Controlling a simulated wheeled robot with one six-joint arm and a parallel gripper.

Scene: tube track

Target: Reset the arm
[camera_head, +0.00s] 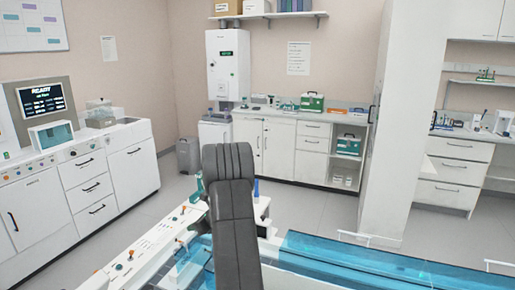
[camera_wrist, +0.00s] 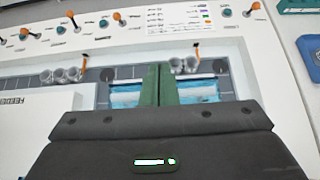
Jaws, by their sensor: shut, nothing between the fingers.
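My gripper (camera_wrist: 159,68) shows in the wrist view as two green fingers pressed together, with nothing between them. Its dark body fills the bottom of that view. The fingertips point at a white control panel (camera_wrist: 120,52) and overlap the gap between two blue windows, one of them the left window (camera_wrist: 126,95). I cannot tell how far the fingers are from the panel. In the head view my dark arm rises at the centre and hides part of the white and blue bench (camera_head: 150,243); the fingers cannot be made out there.
Orange-topped levers (camera_wrist: 119,17), teal knobs and small metal cylinders (camera_wrist: 60,75) line the panel. A blue glassy channel (camera_head: 350,265) runs to the right. White cabinets (camera_head: 278,150) line the back wall, and a white pillar (camera_head: 405,130) stands at right. Open floor (camera_head: 300,203) lies between.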

